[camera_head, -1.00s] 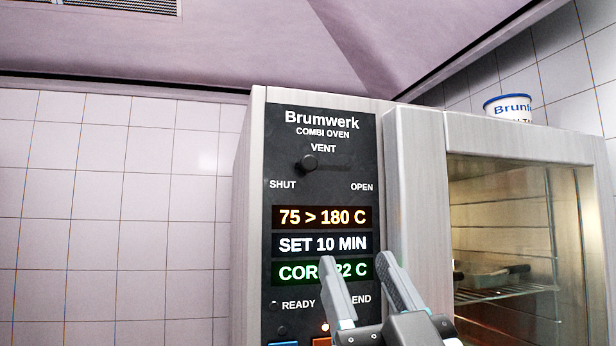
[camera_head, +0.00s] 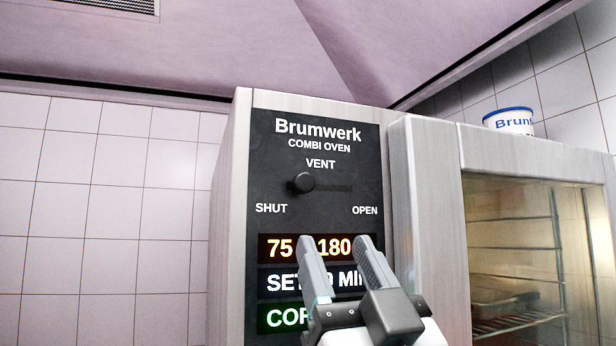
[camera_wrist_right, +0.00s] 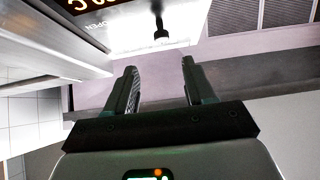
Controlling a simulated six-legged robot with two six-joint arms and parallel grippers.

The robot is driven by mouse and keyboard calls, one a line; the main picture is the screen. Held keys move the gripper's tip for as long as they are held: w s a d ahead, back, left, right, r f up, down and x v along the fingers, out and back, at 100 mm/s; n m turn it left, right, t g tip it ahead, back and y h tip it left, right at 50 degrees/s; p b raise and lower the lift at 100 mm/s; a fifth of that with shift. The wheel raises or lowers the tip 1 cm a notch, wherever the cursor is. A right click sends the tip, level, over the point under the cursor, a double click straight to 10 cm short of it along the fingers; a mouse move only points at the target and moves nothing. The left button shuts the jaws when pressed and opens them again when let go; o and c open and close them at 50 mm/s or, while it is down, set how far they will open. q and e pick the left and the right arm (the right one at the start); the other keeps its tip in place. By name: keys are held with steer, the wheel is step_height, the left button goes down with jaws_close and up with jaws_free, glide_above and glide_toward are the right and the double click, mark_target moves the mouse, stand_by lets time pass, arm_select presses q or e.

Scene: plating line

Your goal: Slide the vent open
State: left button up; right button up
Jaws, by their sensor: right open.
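The vent knob (camera_head: 302,182) is a round black knob at the left, SHUT end of a dark horizontal slot (camera_head: 338,188) on the oven's black control panel (camera_head: 345,212). The word OPEN is at the slot's right end. My right gripper (camera_head: 335,243) is open and empty, its fingers pointing up in front of the display, below the knob and apart from it. In the right wrist view the knob (camera_wrist_right: 160,34) shows beyond and above the open fingers (camera_wrist_right: 159,75). My left gripper is not in view.
The oven's glass door (camera_head: 525,260) is to the right, with its metal frame (camera_head: 425,200) standing beside the panel. A white tub (camera_head: 512,122) with a blue rim sits on top of the oven. The tiled wall (camera_head: 100,220) lies to the left.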

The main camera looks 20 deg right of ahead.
steer(key=p, duration=0.2)
glide_toward(307, 188)
steer(key=x, duration=0.3)
steer(key=p+x, duration=0.1)
steer(key=x, duration=0.1)
steer(key=p+x, duration=0.1)
steer(key=x, duration=0.1)
steer(key=shift+s+r+p, duration=0.25)
steer(key=shift+r+p, duration=0.05)
steer(key=shift+r, duration=0.1)
steer(key=shift+w+a+r+p, duration=0.1)
steer(key=shift+w+r+p, duration=0.1)
steer(key=shift+w, duration=0.4)
steer(key=shift+w+a+r+p, duration=0.15)
steer(key=shift+w+r+p, duration=0.05)
steer(key=shift+w, duration=0.4)
steer(key=shift+s+d+r, duration=0.1)
steer(key=shift+s+d, duration=0.15)
steer(key=shift+s, duration=0.15)
steer(key=shift+w+a, duration=0.15)
steer(key=shift+w, duration=0.1)
jaws_close()
